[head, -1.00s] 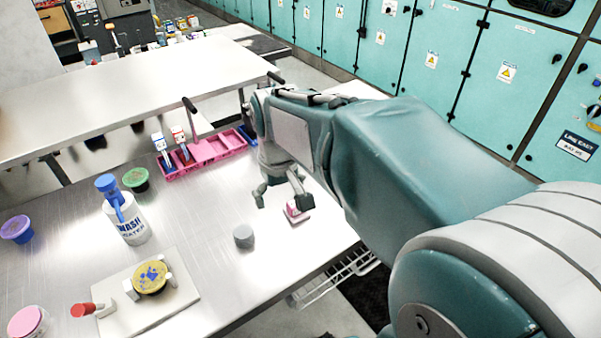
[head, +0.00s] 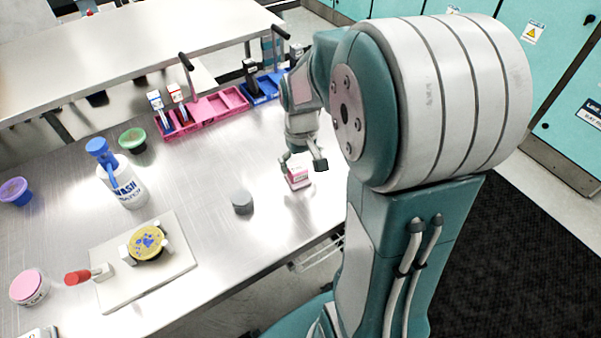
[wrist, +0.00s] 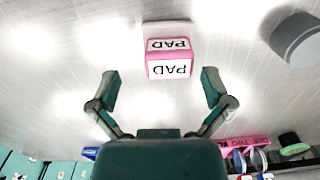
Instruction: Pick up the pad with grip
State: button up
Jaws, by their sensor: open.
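The pad (head: 298,179) is a small pink and white block on the steel table, near its right edge in the head view. In the wrist view the pad (wrist: 169,58) shows the printed word PAD upside down on its faces. My gripper (head: 303,162) is open above the pad, partly in front of it in the head view. In the wrist view the open fingers of my gripper (wrist: 160,85) stand on either side, with the pad centred between and a little beyond the tips. Nothing is between the fingers.
A grey cylinder (head: 242,202) stands left of the pad. A pink tray (head: 213,107) and a blue tray (head: 262,92) with upright tools lie behind. A wash bottle (head: 124,184), a green-lidded tub (head: 133,140) and a white board (head: 112,291) with a yellow disc fixture are further left.

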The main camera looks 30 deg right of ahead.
jog(key=shift+f, duration=0.7)
jog(key=shift+a+f, duration=0.25)
jog(key=shift+a, duration=0.45)
jog(key=shift+c, duration=0.3)
jog(key=shift+s+d+f, duration=0.1)
jog(key=shift+d, duration=0.25)
jog(key=c, duration=1.1)
jog(key=shift+c, duration=0.2)
